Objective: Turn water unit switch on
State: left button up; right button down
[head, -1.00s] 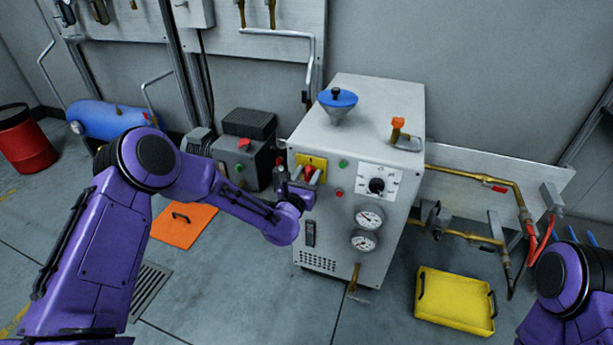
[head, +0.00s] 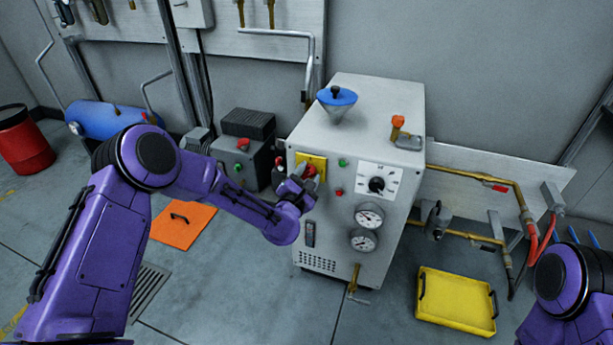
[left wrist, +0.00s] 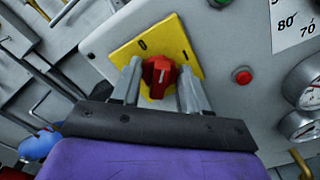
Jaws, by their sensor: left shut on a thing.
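The water unit is a light grey cabinet (head: 340,240) against the back wall. On its front is a yellow plate (head: 318,160) with a red rotary switch (head: 310,170). In the left wrist view the red switch (left wrist: 159,76) has a white mark, and a "0" is printed on the yellow plate (left wrist: 183,45) at upper left. My left gripper (left wrist: 158,88) has one finger on each side of the switch and is shut on it. In the head view the left gripper (head: 305,176) partly covers the switch. My right gripper is out of view.
A green button (head: 343,163), a small red button (head: 339,192), a black dial (head: 376,185) and two gauges (head: 368,216) sit right of the switch. A blue funnel (head: 337,98) is on top. A yellow tray (head: 456,301) lies on the floor at right.

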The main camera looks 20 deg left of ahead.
pick_arm(q)
jog(key=m, duration=0.5)
jog(key=shift+d+f+m, duration=0.1)
jog(key=shift+m, duration=2.3)
jog(key=shift+f, duration=0.1)
jog(key=o, duration=1)
jog(key=shift+s, duration=0.1)
jog(key=s, duration=1)
jog(key=shift+s+a+p, duration=0.2)
jog(key=shift+p, duration=0.2)
